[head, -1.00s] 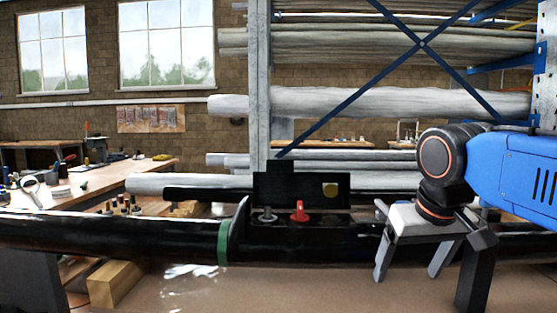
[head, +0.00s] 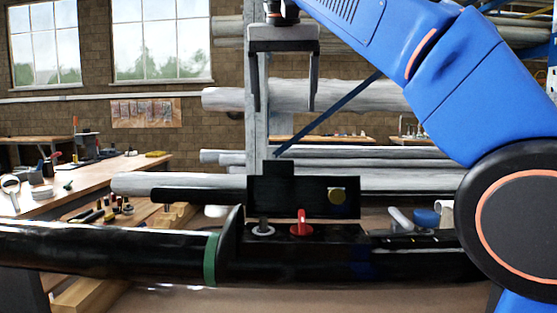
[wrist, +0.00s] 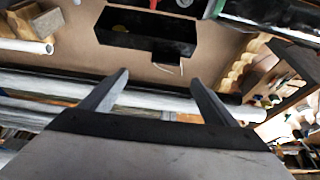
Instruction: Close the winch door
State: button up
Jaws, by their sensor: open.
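The winch door (head: 300,205) is a black panel standing upright, open, on the black mast (head: 120,246). It has a tab on its top edge and a round brass-coloured latch (head: 337,195) at its right. In front of it are a red fitting (head: 301,224) and a grey post (head: 263,226). My gripper (head: 285,106) is open and empty, pointing down above the door and apart from it. In the wrist view the door (wrist: 145,35) lies beyond my open fingers (wrist: 161,78), with its tab toward them.
A green band (head: 210,260) circles the mast left of the door. Long grey tubes (head: 390,96) lie on a rack behind. A workbench with tools (head: 100,185) is at the left. A blue round object (head: 426,217) sits right of the door.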

jog(key=a, duration=0.2)
send_near(278, 161)
jog(key=x, duration=1)
jog(key=shift+w, duration=0.1)
jog(key=shift+r, duration=0.1)
jog(key=c, duration=1.5)
